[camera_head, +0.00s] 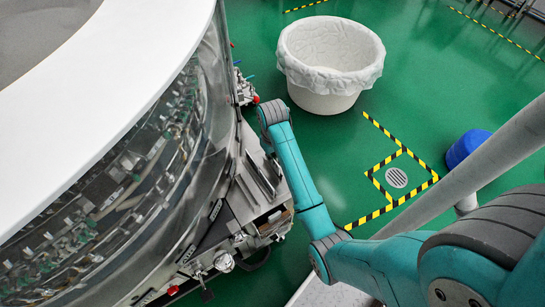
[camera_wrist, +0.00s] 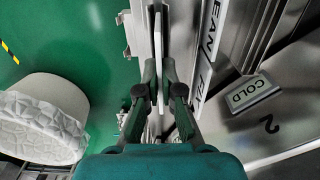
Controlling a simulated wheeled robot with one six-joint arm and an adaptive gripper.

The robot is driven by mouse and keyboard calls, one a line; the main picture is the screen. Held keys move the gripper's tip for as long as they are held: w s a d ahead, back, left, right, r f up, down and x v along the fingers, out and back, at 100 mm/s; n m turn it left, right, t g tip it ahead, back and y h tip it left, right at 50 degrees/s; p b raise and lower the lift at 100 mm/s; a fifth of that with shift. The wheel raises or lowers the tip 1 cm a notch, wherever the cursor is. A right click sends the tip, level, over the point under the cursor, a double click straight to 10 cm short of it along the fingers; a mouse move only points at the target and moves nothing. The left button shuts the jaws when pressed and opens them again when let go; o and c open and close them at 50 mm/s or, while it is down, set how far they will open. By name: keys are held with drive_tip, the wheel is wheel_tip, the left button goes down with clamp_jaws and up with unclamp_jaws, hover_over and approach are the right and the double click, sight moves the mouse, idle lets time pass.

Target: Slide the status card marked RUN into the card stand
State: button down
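In the wrist view my gripper (camera_wrist: 159,74) has its two dark fingers closed on a thin pale card (camera_wrist: 158,38). The card is seen edge-on and stands upright out of the fingertips. Its face is turned away, so I cannot read any RUN mark. Grey metal parts (camera_wrist: 132,36) lie just left of the card; I cannot tell whether they belong to the card stand. In the head view my arm comes down beside the machine's metal ledge, and my gripper and the card cannot be made out there.
Lettered strips (camera_wrist: 207,40) run right of the card. The large round washer (camera_head: 110,150) fills the left of the head view. A white lined bin (camera_head: 328,65) stands on open green floor.

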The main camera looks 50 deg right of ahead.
drive_tip(key=shift+f, duration=0.55)
drive_tip(key=c, duration=1.2)
unclamp_jaws()
drive_tip(key=shift+c, duration=0.2)
drive_tip(key=o, duration=0.4)
